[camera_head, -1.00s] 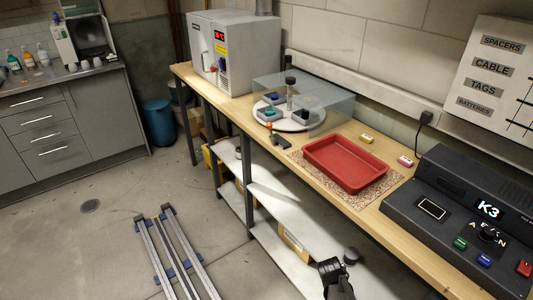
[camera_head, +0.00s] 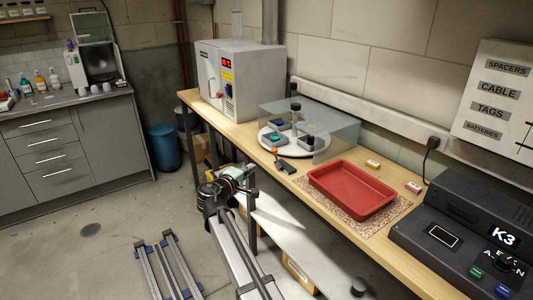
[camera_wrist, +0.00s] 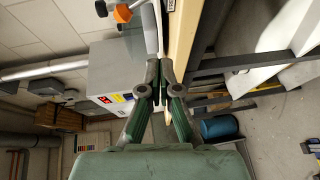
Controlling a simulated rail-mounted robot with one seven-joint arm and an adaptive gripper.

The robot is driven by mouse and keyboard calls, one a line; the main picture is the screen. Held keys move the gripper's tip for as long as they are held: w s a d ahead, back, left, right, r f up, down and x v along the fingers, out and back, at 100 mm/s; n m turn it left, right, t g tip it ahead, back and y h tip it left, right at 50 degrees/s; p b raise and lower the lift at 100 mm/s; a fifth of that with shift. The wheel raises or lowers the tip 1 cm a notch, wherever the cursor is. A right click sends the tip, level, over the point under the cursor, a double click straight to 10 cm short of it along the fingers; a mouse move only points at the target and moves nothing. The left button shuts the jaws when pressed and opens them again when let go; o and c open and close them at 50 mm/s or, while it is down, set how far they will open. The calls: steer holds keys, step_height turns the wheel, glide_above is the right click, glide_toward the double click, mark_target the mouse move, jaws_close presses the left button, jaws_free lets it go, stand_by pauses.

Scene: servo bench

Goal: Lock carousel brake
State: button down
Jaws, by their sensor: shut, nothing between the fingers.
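A grey oven-like box (camera_head: 240,82) with a red display stands on the bench left of the carousel. A red tray (camera_head: 352,190) lies to the right, then a dark K3 console (camera_head: 460,225). The wooden bench edge (camera_wrist: 182,40) runs close beside my fingers.

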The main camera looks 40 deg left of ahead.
steer(key=a+r, duration=0.1)
steer(key=a+r+n+t+y, duration=0.1)
steer(key=r, duration=0.1)
steer(key=shift+r, duration=0.2)
steer(key=shift+w, duration=0.2)
steer(key=w+d+p, duration=0.2)
steer(key=w+p, duration=0.1)
steer(key=w, duration=0.6)
steer(key=shift+w+d+f+b, duration=0.15)
steer(key=shift+f+b, duration=0.05)
steer(key=shift+b, duration=0.5)
steer(key=shift+b, duration=0.3)
